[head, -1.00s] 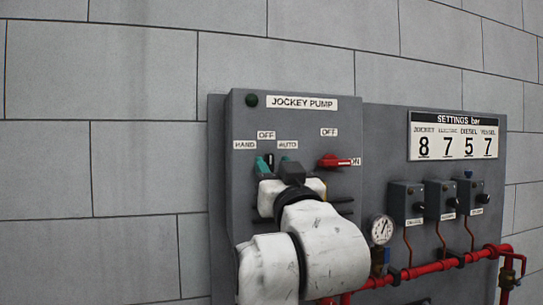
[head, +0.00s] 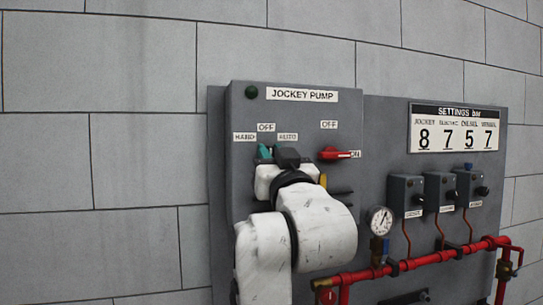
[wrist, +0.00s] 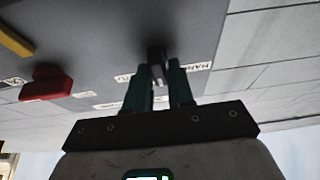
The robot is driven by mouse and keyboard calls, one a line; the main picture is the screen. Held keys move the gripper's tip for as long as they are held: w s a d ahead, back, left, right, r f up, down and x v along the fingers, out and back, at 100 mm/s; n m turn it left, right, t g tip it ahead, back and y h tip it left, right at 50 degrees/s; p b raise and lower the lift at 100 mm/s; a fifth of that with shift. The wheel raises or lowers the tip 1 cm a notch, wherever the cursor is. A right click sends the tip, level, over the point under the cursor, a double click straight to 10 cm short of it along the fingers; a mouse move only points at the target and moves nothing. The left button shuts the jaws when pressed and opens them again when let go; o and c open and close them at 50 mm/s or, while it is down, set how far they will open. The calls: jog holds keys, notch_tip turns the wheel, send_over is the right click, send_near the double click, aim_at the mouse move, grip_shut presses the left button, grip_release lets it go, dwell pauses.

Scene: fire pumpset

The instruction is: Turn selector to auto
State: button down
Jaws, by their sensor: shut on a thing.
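The selector is a small dark knob (wrist: 156,56) on the grey jockey pump panel (head: 240,190), below the OFF label and between the HAND label (head: 244,137) and the AUTO label (head: 288,137). In the wrist view the green fingers of my gripper (wrist: 160,82) stand on either side of the knob and are shut on it. In the head view my gripper (head: 276,155) is against the panel just below the labels, and it hides most of the knob. I cannot read the knob's exact pointing direction.
A red switch (head: 335,154) sits close right of my gripper and shows in the wrist view (wrist: 46,83). A yellow part (wrist: 14,40) is nearby. A gauge (head: 380,221), grey switch boxes (head: 405,197) and red pipe (head: 425,268) lie to the right. The left wall is clear.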

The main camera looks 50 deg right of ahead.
jog(key=shift+m, duration=0.5)
jog(key=shift+s+d+f+m+g+h+b, duration=0.1)
jog(key=shift+m+g+h+b, duration=0.65)
jog(key=shift+m, duration=1.2)
jog(key=shift+w+a+r+m+g+h+b, duration=0.1)
jog(key=shift+m+g+h+b, duration=0.65)
jog(key=shift+m, duration=1.15)
jog(key=shift+s+d+f+m+g+h+b, duration=0.1)
jog(key=shift+m+g+h+b, duration=0.3)
jog(key=shift+m+g, duration=1.1)
jog(key=shift+m+t, duration=0.3)
jog(key=shift+m, duration=0.35)
jog(key=c, duration=1.1)
grip_release()
